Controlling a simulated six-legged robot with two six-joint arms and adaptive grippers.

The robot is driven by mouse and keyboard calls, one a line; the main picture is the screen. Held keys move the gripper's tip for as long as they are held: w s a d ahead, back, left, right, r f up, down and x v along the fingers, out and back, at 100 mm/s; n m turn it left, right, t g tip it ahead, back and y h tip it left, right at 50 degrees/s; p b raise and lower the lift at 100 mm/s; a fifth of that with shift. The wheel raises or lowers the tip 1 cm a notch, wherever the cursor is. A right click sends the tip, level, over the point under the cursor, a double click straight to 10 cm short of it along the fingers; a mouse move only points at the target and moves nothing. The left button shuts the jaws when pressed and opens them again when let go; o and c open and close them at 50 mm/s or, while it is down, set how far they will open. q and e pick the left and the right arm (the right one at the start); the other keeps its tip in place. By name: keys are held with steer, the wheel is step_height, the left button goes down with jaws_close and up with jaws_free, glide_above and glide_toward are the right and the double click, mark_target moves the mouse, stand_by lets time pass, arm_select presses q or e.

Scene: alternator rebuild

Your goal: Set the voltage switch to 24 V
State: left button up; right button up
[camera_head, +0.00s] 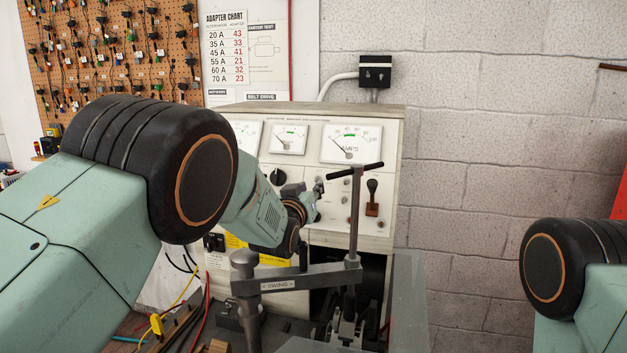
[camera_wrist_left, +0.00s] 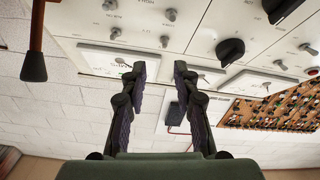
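The test bench panel (camera_head: 345,215) carries meters, knobs and several small toggle switches. I cannot read the labels, so I cannot tell which control is the voltage switch. One toggle (camera_wrist_left: 164,41) shows just beyond my fingertips in the left wrist view, with another toggle (camera_wrist_left: 115,33) to its left. A black knob (camera_wrist_left: 230,52) lies right of them, and a black knob also shows in the head view (camera_head: 278,176). My left gripper (camera_head: 318,195) is close to the panel. Its fingers (camera_wrist_left: 159,70) are apart with nothing between them. My right gripper is out of view.
A swing arm with a T-handle (camera_head: 354,172) stands before the panel, close to my left gripper. A lever with a dark knob (camera_head: 372,195) is right of it. Cables (camera_head: 205,310) and parts lie below my left arm.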

mark_target(315, 181)
arm_select(q)
steer(key=w, duration=0.1)
steer(key=w+f, duration=0.1)
steer(key=w, duration=0.3)
steer(key=shift+w+d+f, duration=0.15)
steer(key=shift+w+f, duration=0.1)
steer(key=shift+f, duration=0.05)
steer(key=shift+w+d, duration=0.15)
steer(key=shift+w, duration=0.15)
steer(key=shift+d+r, duration=0.1)
steer(key=shift+r, duration=0.1)
steer(key=shift+s+r+p, duration=0.3)
steer(key=shift+s+r, duration=0.05)
steer(key=shift+r, duration=0.1)
steer(key=shift+w+a+f, duration=0.15)
steer(key=shift+w+a, duration=0.05)
steer(key=shift+w, duration=0.15)
steer(key=shift+w+d+f, duration=0.1)
steer(key=shift+w+f, duration=0.25)
steer(key=shift+w, duration=0.15)
steer(key=shift+s+d+r, duration=0.1)
steer(key=shift+s+r, duration=0.25)
steer(key=shift+s, duration=0.1)
steer(key=c, duration=0.3)
steer(key=shift+c, duration=0.9)
steer(key=shift+w+f, duration=0.15)
jaws_close()
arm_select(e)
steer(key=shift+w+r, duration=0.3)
